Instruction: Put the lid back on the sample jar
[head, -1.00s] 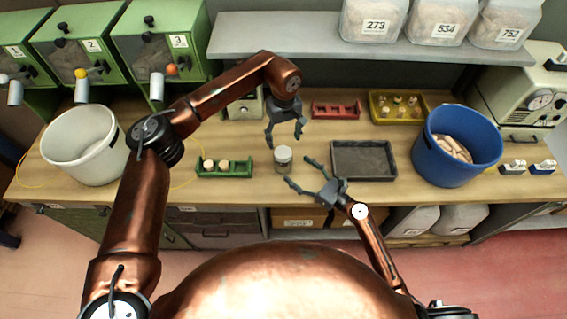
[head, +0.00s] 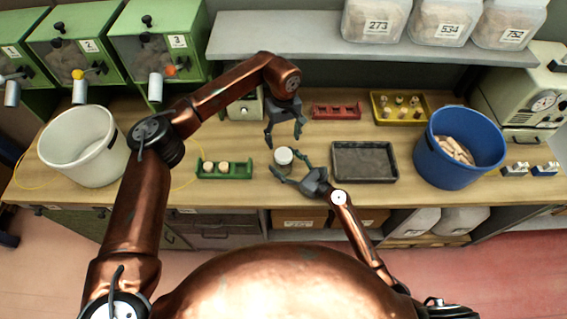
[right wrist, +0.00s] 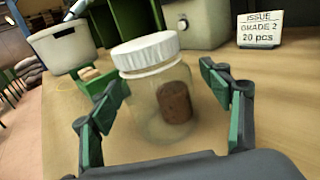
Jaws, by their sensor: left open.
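The sample jar (head: 284,160) stands upright on the bench, clear-walled with a brown cork (right wrist: 175,102) inside. A ribbed white lid (right wrist: 146,50) sits on its mouth in the right wrist view; I cannot tell whether it is fastened. My right gripper (head: 287,168) is open, with its fingers on either side of the jar in the right wrist view and gaps showing at both sides. My left gripper (head: 286,137) is open and empty, just behind and above the jar, fingers pointing down.
A green rack (head: 224,173) with corks is left of the jar, and a dark tray (head: 364,178) is to its right. A red rack (head: 337,111) and a yellow tray (head: 377,112) stand behind. White (head: 62,148) and blue (head: 440,165) buckets stand farther out.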

